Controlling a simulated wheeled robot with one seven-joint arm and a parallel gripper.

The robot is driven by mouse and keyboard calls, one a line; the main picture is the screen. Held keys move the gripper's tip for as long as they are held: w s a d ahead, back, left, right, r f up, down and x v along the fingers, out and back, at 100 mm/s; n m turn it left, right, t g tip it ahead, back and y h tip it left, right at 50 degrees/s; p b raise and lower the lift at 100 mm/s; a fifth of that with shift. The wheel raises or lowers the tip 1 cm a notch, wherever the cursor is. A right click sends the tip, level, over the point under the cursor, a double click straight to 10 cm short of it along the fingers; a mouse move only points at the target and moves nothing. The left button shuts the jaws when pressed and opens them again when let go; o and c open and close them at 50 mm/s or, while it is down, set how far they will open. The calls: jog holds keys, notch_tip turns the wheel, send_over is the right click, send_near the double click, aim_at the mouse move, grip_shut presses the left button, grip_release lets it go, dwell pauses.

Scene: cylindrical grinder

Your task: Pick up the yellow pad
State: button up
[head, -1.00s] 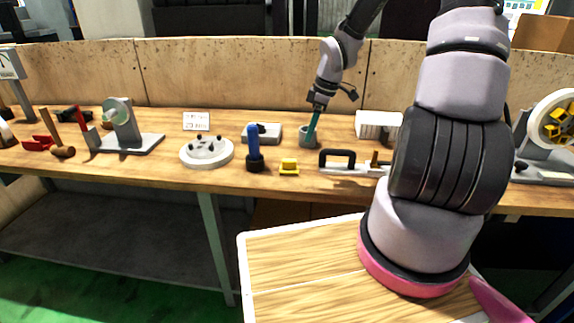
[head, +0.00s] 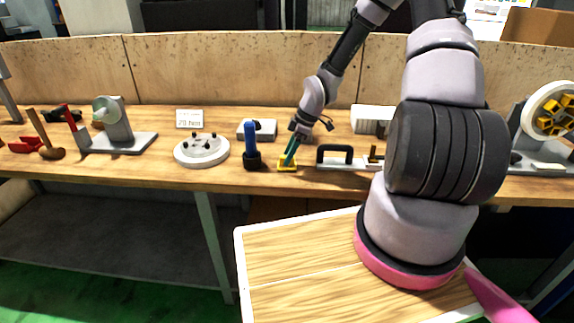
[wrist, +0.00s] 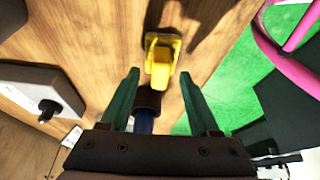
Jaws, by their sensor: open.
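The yellow pad (head: 287,168) sits on the wooden bench near its front edge, partly covered by my gripper in the head view. In the wrist view the yellow pad (wrist: 161,62) shows a square base with a raised narrower block. My gripper (head: 290,160) has green fingers pointing down at the pad. In the wrist view my gripper (wrist: 159,76) is open, with one finger to each side of the pad's line. Nothing is held. I cannot tell how far above the pad the fingertips are.
A blue-handled tool in a dark holder (head: 252,159) stands close left of the pad. A grey block with a black knob (head: 263,130) is behind. A round white fixture (head: 202,150) stands further left.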

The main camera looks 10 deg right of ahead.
jog(key=shift+x, duration=1.1)
grip_shut()
notch_tip(320, 180, up, 10)
